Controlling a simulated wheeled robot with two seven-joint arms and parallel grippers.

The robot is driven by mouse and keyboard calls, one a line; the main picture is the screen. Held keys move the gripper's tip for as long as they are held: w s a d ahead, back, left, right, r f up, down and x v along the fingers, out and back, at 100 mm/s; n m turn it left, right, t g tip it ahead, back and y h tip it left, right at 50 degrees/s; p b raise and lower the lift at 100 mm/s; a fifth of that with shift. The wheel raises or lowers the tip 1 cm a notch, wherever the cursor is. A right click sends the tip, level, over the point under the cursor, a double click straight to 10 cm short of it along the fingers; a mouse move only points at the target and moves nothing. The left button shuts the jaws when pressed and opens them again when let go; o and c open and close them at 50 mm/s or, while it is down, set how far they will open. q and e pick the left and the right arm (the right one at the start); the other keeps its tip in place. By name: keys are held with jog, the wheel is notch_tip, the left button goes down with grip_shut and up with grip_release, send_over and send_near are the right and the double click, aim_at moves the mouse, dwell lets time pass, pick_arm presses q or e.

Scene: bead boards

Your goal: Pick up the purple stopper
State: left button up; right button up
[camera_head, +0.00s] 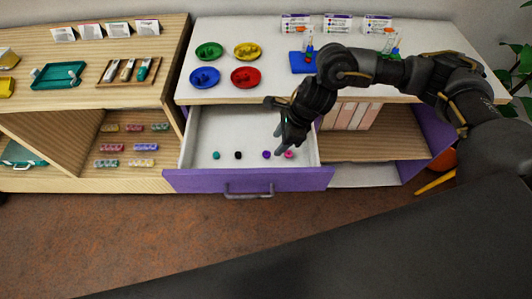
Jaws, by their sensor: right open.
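The purple stopper (266,154) lies on the floor of the open drawer (205,130), near its front wall. A pink stopper (289,154) lies just right of it, a black one (238,155) and a teal one (216,155) to its left. My right gripper (280,142) reaches down into the drawer from above, open and empty, with its fingers close to the purple and pink stoppers. I cannot tell whether it touches either. My left gripper does not show.
Green (209,51), yellow (247,50), blue (205,77) and red (245,77) dishes stand on the white top above the drawer. A blue board (302,63) stands near my right arm. The drawer's purple front (200,181) and walls bound the space around the stoppers.

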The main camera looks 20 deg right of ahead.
aim_at(269, 154)
jog(key=shift+w+p+x, duration=0.1)
jog(key=shift+p+x, duration=0.25)
jog(key=shift+x, duration=1.4)
jog(key=shift+w+p+x, duration=0.15)
jog(key=shift+p+x, duration=0.2)
jog(key=shift+x, duration=1.4)
jog(key=shift+a, duration=0.15)
jog(key=c, duration=1)
